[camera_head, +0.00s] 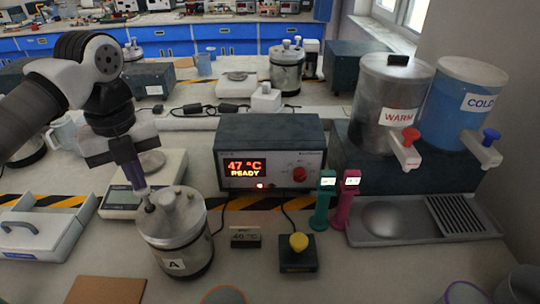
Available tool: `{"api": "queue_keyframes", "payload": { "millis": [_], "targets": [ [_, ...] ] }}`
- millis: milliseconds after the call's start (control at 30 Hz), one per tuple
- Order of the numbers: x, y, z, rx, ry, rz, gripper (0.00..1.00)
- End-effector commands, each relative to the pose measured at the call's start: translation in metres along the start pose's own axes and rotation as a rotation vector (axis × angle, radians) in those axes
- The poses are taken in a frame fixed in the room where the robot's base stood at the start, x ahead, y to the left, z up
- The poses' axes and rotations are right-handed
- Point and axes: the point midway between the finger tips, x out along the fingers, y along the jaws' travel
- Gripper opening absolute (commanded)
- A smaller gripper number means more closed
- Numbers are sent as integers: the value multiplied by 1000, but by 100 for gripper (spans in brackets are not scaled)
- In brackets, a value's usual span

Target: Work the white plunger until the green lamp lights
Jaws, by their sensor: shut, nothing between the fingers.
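My gripper (139,184) points down, shut and empty, with its fingertips just above or at the lid of the metal canister marked A (176,243). Contact cannot be told. The lid carries a dark knob (150,207) and a pale upright post (168,198); whether that post is the white plunger is unclear. A controller box (270,152) behind reads 47 °C READY in orange. A small pinkish-white light (260,186) glows under its display. I see no lit lamp that is clearly green.
A yellow button on a black base (298,263) and a 40 °C sign (245,238) stand right of the canister. Green (323,205) and pink (345,204) upright devices stand beyond. A scale (121,204) is close behind my gripper. WARM (380,105) and COLD (461,105) tanks stand right.

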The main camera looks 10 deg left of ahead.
Motion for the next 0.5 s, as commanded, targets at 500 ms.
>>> {"api": "queue_keyframes", "payload": {
  "millis": [500],
  "targets": [
    [23, 0, 0, 0, 1, 0, 0]
  ]
}}
